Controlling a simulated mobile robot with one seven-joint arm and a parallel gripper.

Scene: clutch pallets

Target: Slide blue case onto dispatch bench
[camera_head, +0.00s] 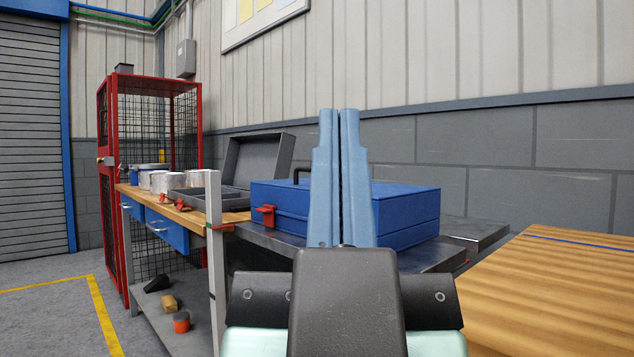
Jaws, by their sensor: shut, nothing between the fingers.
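The blue case (404,213) lies flat and closed on a dark metal surface (274,238) in the middle of the view. It has a black handle on top and a red latch (263,216) at its left front. My gripper (339,112) is shut and empty, its two blue fingers pointing up in front of the case and hiding its middle. I cannot tell whether the fingers touch the case. A light wooden bench top (560,290) is at the right, with a thin blue line near its far edge. I cannot tell from its look whether this is the dispatch bench.
A wooden workbench (236,216) at the left holds several tins (172,181) and an open grey case (252,165). A grey post (214,260) stands in front of it. A red mesh cage (118,180) is behind. Small objects lie on the low shelf (195,325).

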